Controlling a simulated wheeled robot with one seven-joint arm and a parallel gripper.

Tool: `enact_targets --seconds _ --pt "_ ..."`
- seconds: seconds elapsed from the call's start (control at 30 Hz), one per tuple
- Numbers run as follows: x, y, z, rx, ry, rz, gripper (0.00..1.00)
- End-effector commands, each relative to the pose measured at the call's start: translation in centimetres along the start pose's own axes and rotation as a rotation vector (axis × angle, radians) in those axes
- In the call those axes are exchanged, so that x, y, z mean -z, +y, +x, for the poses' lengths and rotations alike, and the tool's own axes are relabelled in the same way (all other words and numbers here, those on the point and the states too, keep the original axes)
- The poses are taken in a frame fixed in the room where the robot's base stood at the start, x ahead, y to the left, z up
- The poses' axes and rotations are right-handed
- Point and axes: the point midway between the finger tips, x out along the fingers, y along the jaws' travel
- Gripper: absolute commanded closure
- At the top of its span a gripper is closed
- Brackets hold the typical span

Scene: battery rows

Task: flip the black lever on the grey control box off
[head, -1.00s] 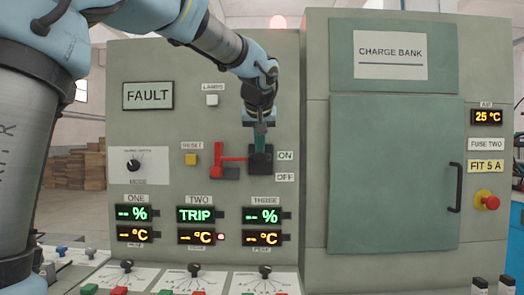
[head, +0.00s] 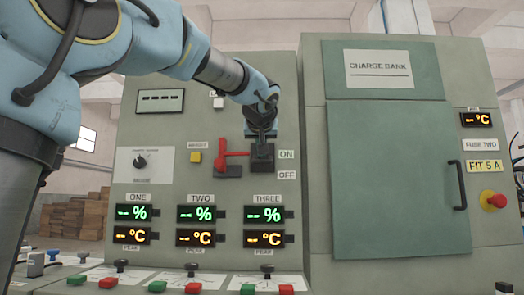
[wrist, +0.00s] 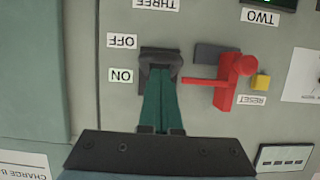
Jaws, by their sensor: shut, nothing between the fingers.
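The black lever (head: 262,158) sits in its dark housing on the front of the grey control box (head: 150,110), beside the ON and OFF labels. My gripper (head: 262,138) is directly in front of it, at the ON end. In the wrist view, which is upside down, my gripper (wrist: 159,74) shows two green fingers shut together with nothing between them. Their tips reach into the lever's housing (wrist: 160,55) and seem to touch or nearly touch the lever. The fingers cover much of the lever, so its exact tilt cannot be told.
A red handle (head: 221,158) with a sideways bar reaches close to the lever's housing on its left. A yellow reset button (head: 195,157) is further left. Display readouts (head: 264,214) and small knobs lie below. A green-doored cabinet (head: 388,170) stands right.

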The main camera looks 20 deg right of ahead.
Motion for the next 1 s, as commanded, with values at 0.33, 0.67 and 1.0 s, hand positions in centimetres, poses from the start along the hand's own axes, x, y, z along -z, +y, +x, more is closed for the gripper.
enact_targets --seconds 0.33,0.67,1.0 --pt "-1.28 0.01 0.47 0.000 0.083 0.000 1.00" --pt "-1.11 0.00 0.44 0.001 0.106 0.000 1.00" --pt "-1.09 -0.01 0.45 0.001 0.105 0.000 1.00"
